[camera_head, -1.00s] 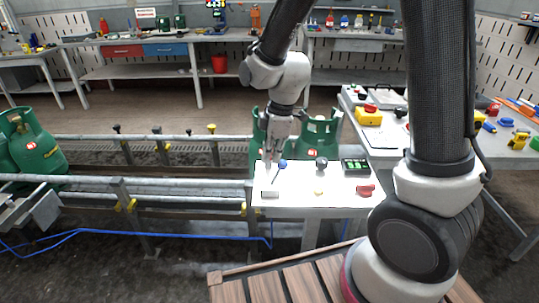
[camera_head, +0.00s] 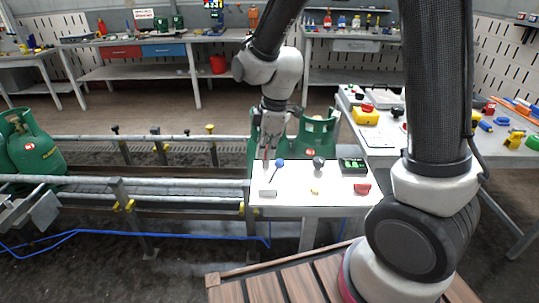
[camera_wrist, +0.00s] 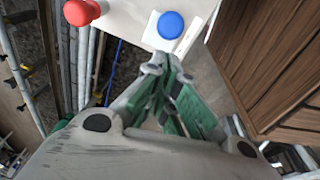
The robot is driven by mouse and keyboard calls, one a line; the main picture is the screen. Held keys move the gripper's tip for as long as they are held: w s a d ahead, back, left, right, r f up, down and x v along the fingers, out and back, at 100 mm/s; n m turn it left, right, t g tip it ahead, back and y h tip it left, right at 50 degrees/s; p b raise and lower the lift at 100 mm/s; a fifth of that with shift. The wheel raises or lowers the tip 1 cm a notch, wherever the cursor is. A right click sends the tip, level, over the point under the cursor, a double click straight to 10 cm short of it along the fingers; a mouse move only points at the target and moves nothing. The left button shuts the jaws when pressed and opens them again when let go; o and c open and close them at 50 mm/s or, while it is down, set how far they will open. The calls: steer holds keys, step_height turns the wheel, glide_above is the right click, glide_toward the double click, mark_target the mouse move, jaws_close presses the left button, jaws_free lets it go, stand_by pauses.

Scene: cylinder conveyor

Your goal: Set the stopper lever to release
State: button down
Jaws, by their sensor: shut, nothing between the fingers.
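A lever with a blue ball knob (camera_head: 280,162) stands tilted on the white control table (camera_head: 290,198), near its left end. The blue knob also shows in the wrist view (camera_wrist: 171,25), just beyond my fingertips. A red knob (camera_wrist: 82,12) shows at the upper left of the wrist view. I cannot tell from the markings which knob belongs to the stopper lever. My gripper (camera_head: 268,150) points down at the table's left end, close to the blue knob on its left. Its fingers (camera_wrist: 165,62) are shut and empty; contact with a lever cannot be made out.
A dark knob (camera_head: 319,162), a green-and-black box (camera_head: 353,165) and a red part (camera_head: 362,188) are on the same table. Green gas cylinders (camera_head: 317,132) stand behind it. Conveyor rails (camera_head: 185,180) run to the left. A side table (camera_head: 385,150) is at right.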

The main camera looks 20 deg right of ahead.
step_height(320, 180, up, 10)
steer(key=s+d, duration=0.1)
steer(key=d, duration=0.1)
steer(key=shift+s+r, duration=0.15)
steer(key=shift+r, duration=0.05)
steer(key=s+d+r+m+t, duration=0.1)
steer(key=s+d+r+m, duration=0.3)
steer(key=s+d+m, duration=0.4)
steer(key=s+d+r+m+t+h, duration=0.1)
steer(key=s+d+r+m+t, duration=0.1)
steer(key=s+d+m, duration=0.6)
steer(key=shift+s+d+r+t+h, duration=0.3)
steer(key=shift+s+d+r, duration=0.5)
steer(key=shift+s, duration=0.3)
